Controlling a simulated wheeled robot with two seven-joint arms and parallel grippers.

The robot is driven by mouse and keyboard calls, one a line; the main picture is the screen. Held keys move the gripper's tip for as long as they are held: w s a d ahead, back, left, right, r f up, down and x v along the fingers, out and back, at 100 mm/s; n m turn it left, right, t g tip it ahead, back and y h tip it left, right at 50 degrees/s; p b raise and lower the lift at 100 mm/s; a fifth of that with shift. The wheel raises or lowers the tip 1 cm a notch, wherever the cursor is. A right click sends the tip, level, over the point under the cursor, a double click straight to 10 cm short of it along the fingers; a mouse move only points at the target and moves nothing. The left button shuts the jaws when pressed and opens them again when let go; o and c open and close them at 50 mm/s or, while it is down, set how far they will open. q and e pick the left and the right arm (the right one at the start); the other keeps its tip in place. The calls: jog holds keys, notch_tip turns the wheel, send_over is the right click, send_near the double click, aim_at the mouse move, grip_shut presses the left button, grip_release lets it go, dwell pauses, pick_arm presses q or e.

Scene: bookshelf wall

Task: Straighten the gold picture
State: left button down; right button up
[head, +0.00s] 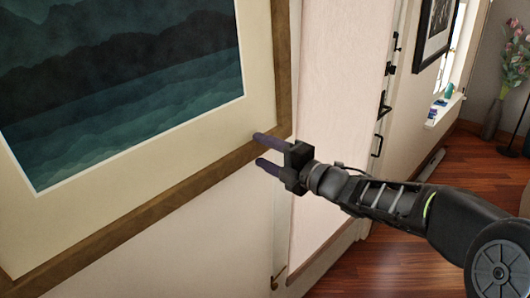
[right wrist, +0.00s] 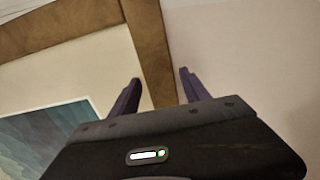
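The gold picture (head: 281,62) hangs on the wall at the left of the head view, with a brown-gold frame, a cream mat and a dark teal landscape. Its lower edge slopes up to the right in that view; its top and far left are out of view. My right gripper (head: 258,149) is at its lower right corner, fingers pointing left. In the right wrist view the gripper (right wrist: 159,76) is open, with a bar of the picture's frame (right wrist: 150,48) showing between the fingers. I cannot tell whether the fingers touch it. My left gripper is not in view.
A pale panel (head: 338,90) with dark metal fittings stands right of the picture. Beyond are a dark-framed picture (head: 436,30), a windowsill (head: 443,110) with small items, and a vase (head: 493,118) of pink flowers.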

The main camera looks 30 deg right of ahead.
grip_shut()
dwell(0.3)
dwell(0.4)
